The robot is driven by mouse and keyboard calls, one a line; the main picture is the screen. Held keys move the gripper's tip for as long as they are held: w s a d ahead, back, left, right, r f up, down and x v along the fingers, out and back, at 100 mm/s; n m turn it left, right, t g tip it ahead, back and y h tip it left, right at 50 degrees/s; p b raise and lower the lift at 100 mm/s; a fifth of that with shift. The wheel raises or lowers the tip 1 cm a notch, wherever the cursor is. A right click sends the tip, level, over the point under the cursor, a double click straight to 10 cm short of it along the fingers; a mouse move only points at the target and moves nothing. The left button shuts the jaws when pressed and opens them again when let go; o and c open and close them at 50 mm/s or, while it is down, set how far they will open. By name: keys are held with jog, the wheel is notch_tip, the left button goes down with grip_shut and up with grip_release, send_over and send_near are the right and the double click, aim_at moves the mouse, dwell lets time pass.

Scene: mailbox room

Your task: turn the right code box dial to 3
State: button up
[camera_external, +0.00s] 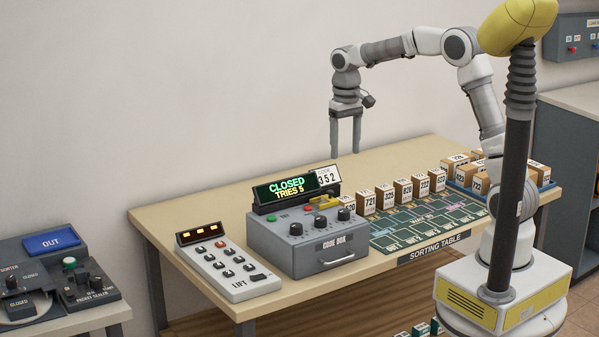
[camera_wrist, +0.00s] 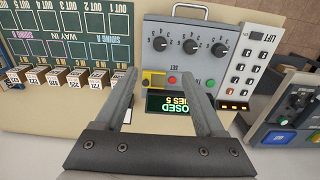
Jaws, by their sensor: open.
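The grey code box (camera_external: 320,252) stands on the table with three black dials in a row on its sloped top. Its right dial (camera_external: 343,214) is nearest the sorting board. In the wrist view, which is turned round, this dial (camera_wrist: 160,44) is the leftmost; its setting is too small to read. The display (camera_external: 285,188) reads CLOSED, TRIES 5, and a card (camera_external: 327,177) behind it reads 352. My gripper (camera_external: 345,152) points down, open and empty, in the air above and behind the box. Its fingers (camera_wrist: 158,74) also show in the wrist view, apart from the dials.
The lift keypad (camera_external: 228,268) is left of the code box. The sorting board (camera_external: 425,222) with a row of numbered parcels (camera_external: 403,189) is to its right. Red and green buttons and a yellow part (camera_wrist: 152,80) sit behind the dials. The air above the box is clear.

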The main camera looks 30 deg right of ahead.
aim_at(343, 210)
notch_tip(343, 210, down, 17)
jog(key=shift+f, duration=0.1)
dwell(0.3)
jog(key=shift+c, duration=0.2)
grip_shut()
